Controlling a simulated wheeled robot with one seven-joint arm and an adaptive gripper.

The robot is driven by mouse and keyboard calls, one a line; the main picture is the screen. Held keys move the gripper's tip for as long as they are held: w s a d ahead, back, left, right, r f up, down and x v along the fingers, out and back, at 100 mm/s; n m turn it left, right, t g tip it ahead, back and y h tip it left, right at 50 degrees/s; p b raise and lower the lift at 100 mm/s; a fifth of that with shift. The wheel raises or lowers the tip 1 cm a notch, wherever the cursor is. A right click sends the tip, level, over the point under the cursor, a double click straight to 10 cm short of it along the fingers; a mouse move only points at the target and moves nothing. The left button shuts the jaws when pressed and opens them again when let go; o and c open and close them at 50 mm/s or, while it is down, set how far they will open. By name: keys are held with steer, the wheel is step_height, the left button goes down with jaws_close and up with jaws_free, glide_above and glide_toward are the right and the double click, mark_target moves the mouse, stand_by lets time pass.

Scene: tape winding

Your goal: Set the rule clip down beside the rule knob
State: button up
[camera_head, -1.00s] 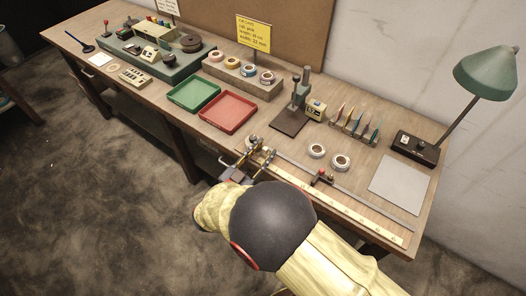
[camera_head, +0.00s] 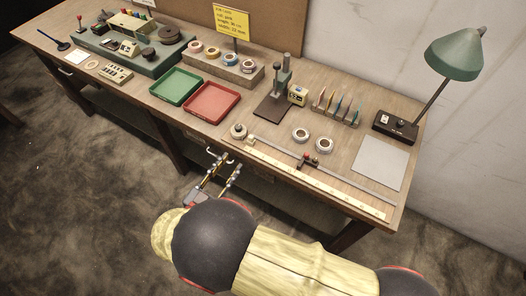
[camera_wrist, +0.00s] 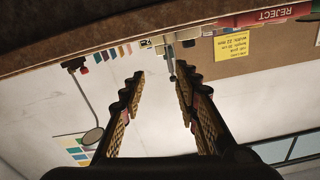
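The long pale rule (camera_head: 335,187) lies along the front edge of the bench. A small fitting with red and dark parts (camera_head: 307,160) sits at the rule's back edge, near its middle. A small pale block (camera_head: 250,140) is at the rule's left end. I cannot tell for sure which of these is the rule clip and which the rule knob. My gripper (camera_head: 226,167) is just in front of the bench edge, left of the rule and apart from it. In the wrist view my gripper (camera_wrist: 158,80) has its fingers wide apart with nothing between them.
A red tray (camera_head: 212,101), green tray (camera_head: 176,85), dark press stand (camera_head: 272,107) and grey sheet (camera_head: 380,163) are further back.

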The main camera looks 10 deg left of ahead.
steer(key=w+a+r+g+y, duration=0.1)
steer(key=w+r+y, duration=0.2)
steer(key=w+r, duration=0.3)
steer(key=w+a+r+g+y, duration=0.1)
steer(key=w+a+r+y, duration=0.2)
steer(key=w, duration=0.6)
steer(key=w+d+r+n+g+y, duration=0.1)
steer(key=d+r+n+y, duration=0.15)
steer(key=d+r, duration=0.35)
steer(key=w+d+r+n+g+y, duration=0.1)
steer(key=d+r+n+y, duration=0.15)
steer(key=r, duration=0.65)
steer(key=s+d+f+n+g+h, duration=0.1)
steer(key=s+d+g+h, duration=0.3)
steer(key=s+d, duration=2.3)
steer(key=d+f+g, duration=0.1)
steer(key=d+g, duration=0.2)
steer(key=d, duration=0.1)
steer(key=shift+d+f+n, duration=0.15)
steer(key=shift+f+n, duration=0.05)
steer(key=shift+n, duration=0.1)
steer(key=shift+s, duration=0.1)
